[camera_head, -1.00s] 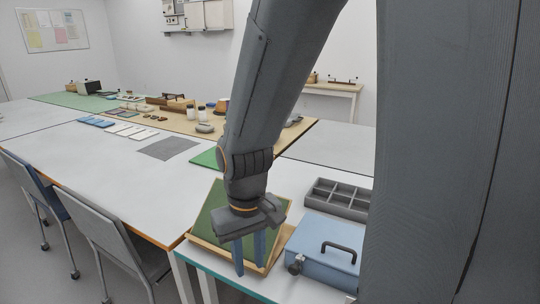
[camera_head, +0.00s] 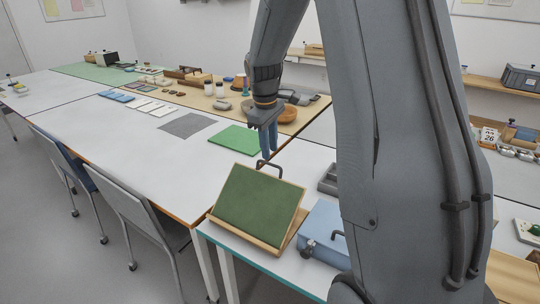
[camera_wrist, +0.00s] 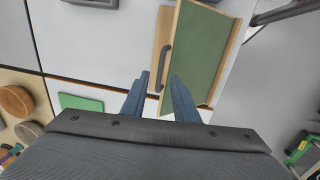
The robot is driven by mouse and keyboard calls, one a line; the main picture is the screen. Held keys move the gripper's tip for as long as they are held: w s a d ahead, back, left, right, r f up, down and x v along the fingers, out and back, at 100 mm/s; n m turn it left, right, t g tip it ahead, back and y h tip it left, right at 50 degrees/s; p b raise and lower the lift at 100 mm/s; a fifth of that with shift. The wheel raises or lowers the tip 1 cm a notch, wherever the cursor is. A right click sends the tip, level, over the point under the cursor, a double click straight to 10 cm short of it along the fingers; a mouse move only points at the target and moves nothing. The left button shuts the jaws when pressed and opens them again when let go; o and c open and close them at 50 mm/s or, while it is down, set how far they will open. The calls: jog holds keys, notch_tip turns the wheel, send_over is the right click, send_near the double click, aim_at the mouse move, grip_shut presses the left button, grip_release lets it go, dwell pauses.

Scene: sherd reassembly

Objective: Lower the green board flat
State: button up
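The green board (camera_head: 257,204) has a light wood frame and leans tilted up on a wooden base (camera_head: 290,238). A dark handle (camera_head: 281,165) stands on its upper edge. My gripper (camera_head: 269,153) is above and behind that edge, close to the handle, fingers pointing down. In the wrist view the two blue fingers (camera_wrist: 160,77) are apart, with the handle (camera_wrist: 166,66) just beyond and between their tips. The board (camera_wrist: 198,55) also shows there, seen from above. I cannot tell whether a finger touches the handle. The gripper is open and empty.
A blue metal box (camera_head: 326,232) stands right of the board, and a grey compartment tray (camera_head: 328,180) lies behind it, partly hidden by my arm. A bright green mat (camera_head: 234,140) lies on the long table behind. Chairs (camera_head: 135,212) stand at the left.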

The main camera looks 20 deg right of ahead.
aim_at(271, 164)
jog(key=shift+w+d+f+p, duration=0.15)
jog(key=shift+f+p, duration=0.25)
jog(key=shift+f, duration=1.8)
jog(key=shift+c, duration=0.3)
grip_shut()
